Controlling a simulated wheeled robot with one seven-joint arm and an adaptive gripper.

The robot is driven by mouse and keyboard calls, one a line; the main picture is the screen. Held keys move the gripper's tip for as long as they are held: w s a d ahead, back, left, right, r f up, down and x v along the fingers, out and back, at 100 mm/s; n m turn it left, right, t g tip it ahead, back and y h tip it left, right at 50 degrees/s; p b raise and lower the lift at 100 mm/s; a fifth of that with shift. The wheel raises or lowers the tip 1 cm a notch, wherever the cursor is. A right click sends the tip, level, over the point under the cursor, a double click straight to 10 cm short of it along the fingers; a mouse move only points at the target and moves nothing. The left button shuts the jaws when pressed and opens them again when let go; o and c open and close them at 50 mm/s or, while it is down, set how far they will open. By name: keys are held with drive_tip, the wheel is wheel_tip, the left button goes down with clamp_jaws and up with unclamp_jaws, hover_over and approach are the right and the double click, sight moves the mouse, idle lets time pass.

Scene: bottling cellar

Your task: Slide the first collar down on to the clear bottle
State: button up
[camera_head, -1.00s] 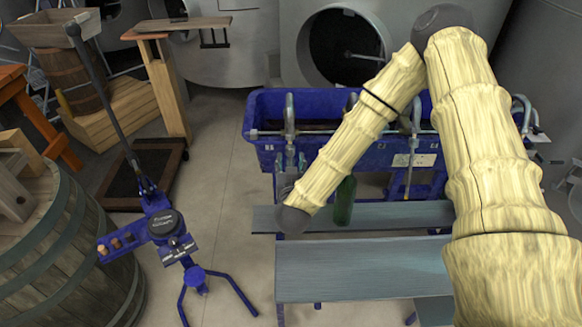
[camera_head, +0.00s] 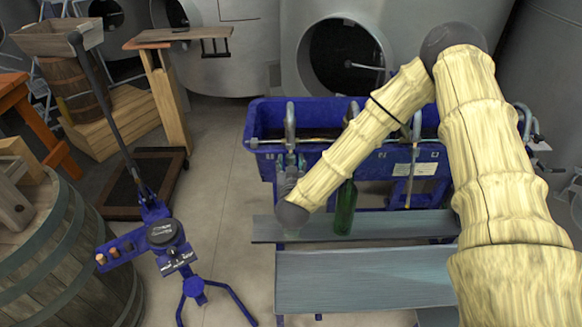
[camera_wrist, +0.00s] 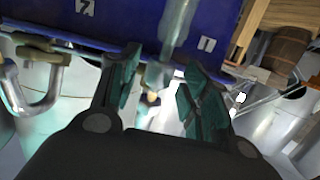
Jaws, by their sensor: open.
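My gripper (camera_wrist: 163,62) shows in the wrist view with its two dark green fingers apart. Beyond the gap stands a pale metal or glass tube; I cannot tell whether anything lies between the pads. A faint pale shape just below that joint might be clear glass, but I cannot tell. I can make out no collar or clear bottle with certainty. A green bottle (camera_head: 344,210) stands upright just right of my arm's end.
The blue trough (camera_head: 262,150) with metal spouts stands behind the grey-blue bench boards (camera_head: 365,280). A blue corker (camera_head: 163,233) with a long lever and small corks stands left. A barrel (camera_head: 60,250) fills the lower left. Floor shows between corker and trough.

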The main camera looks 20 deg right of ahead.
drive_tip(key=shift+w, duration=0.1)
drive_tip(key=shift+x, duration=1.3)
drive_tip(key=c, duration=0.7)
drive_tip(key=shift+o, duration=0.2)
drive_tip(key=shift+f+b, duration=0.8)
drive_tip(key=shift+f, duration=0.15)
drive_tip(key=o, duration=0.7)
drive_tip(key=shift+c, duration=0.2)
drive_tip(key=shift+s, duration=0.25)
